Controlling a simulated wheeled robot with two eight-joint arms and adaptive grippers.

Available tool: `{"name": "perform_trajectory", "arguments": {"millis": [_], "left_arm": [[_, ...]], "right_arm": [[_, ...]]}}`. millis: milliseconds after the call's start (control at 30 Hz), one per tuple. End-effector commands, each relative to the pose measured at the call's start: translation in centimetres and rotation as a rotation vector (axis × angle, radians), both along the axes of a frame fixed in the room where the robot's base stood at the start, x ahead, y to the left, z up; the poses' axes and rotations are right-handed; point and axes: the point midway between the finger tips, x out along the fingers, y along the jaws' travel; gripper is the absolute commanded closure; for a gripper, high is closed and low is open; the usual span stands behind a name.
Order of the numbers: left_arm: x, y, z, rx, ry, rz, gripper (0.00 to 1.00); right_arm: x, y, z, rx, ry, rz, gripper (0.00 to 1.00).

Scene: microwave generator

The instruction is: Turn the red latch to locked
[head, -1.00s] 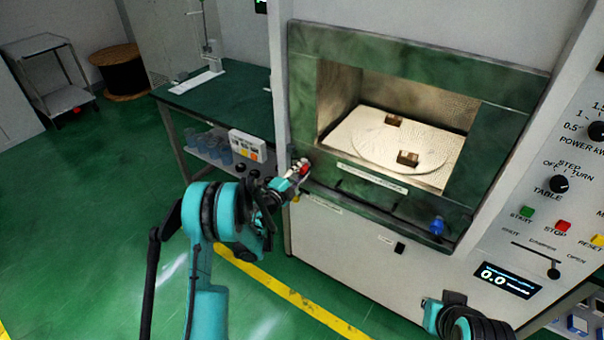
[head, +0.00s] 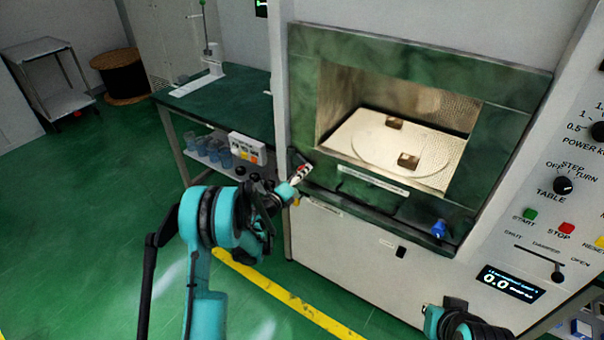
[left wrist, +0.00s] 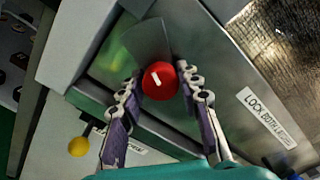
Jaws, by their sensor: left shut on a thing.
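The red latch (head: 305,168) is at the left end of the lower door frame of the microwave generator. In the left wrist view its round red knob (left wrist: 160,80) carries a short white, slightly tilted mark, and a dark grey plate reaches up from behind it. My left gripper (left wrist: 160,85) has one finger on each side of the knob and is shut on it. In the head view the left gripper (head: 297,180) comes to the latch from below left and partly hides it. Only a part of my right arm shows at the bottom right; its fingers are not visible.
A blue knob (head: 438,229) is at the right of the lower frame. The chamber holds a round turntable (head: 370,148) with two brown blocks. A label (left wrist: 266,118) is beside the latch, and a yellow knob (left wrist: 79,147) is below left. A green-topped bench (head: 235,100) stands left.

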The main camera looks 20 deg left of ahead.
Motion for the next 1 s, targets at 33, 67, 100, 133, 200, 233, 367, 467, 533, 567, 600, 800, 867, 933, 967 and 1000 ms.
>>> {"name": "perform_trajectory", "arguments": {"millis": [33, 67, 100, 133, 200, 233, 367, 467, 533, 567, 600, 800, 867, 933, 967, 1000], "left_arm": [[0.07, 0.21, 0.04, 0.022, -0.008, 0.004, 0.95], [0.08, 0.21, 0.04, 0.036, -0.013, 0.004, 0.95], [0.08, 0.21, 0.04, 0.054, -0.019, 0.004, 0.95], [0.08, 0.21, 0.04, 0.065, -0.023, 0.004, 0.95], [0.08, 0.20, 0.04, 0.089, -0.031, 0.004, 0.95], [0.08, 0.20, 0.04, 0.098, -0.034, 0.004, 0.95], [0.08, 0.20, 0.04, 0.125, -0.042, 0.005, 0.95], [0.08, 0.21, 0.04, 0.136, -0.045, 0.005, 0.95], [0.08, 0.21, 0.04, 0.139, -0.046, 0.005, 0.95], [0.08, 0.21, 0.05, 0.139, -0.046, 0.005, 0.95], [0.08, 0.21, 0.05, 0.139, -0.046, 0.005, 0.95], [0.08, 0.22, 0.05, 0.139, -0.046, 0.005, 0.95], [0.08, 0.22, 0.05, 0.139, -0.046, 0.005, 0.95], [0.08, 0.21, 0.06, 0.139, -0.046, 0.005, 0.47], [0.08, 0.20, 0.05, 0.138, -0.046, 0.004, 0.47], [0.07, 0.17, 0.05, 0.138, -0.046, 0.004, 0.47]], "right_arm": [[0.00, 0.00, 0.01, 0.000, 0.000, 0.000, 1.00], [0.00, 0.00, 0.01, 0.000, 0.000, 0.000, 1.00], [0.00, 0.00, 0.01, 0.000, 0.000, 0.000, 1.00], [0.00, 0.00, 0.01, 0.000, 0.000, 0.000, 1.00], [0.00, 0.00, 0.01, 0.000, 0.000, 0.000, 1.00], [0.00, 0.00, 0.01, 0.000, 0.000, 0.000, 1.00], [0.00, 0.00, 0.01, 0.000, 0.000, 0.000, 1.00], [0.00, 0.00, 0.01, 0.000, 0.000, 0.000, 1.00], [0.00, 0.00, 0.01, 0.000, 0.000, 0.000, 1.00], [0.00, 0.00, 0.01, 0.000, 0.000, 0.000, 1.00], [0.00, 0.00, 0.01, 0.000, 0.000, 0.000, 1.00], [0.00, 0.00, 0.02, 0.000, 0.000, 0.000, 1.00], [0.00, 0.00, 0.02, 0.000, 0.000, 0.000, 1.00], [0.00, 0.00, 0.02, 0.000, 0.000, 0.000, 1.00], [0.00, 0.00, 0.02, 0.000, 0.000, 0.000, 1.00], [0.00, 0.00, 0.01, 0.000, 0.000, 0.000, 1.00]]}}
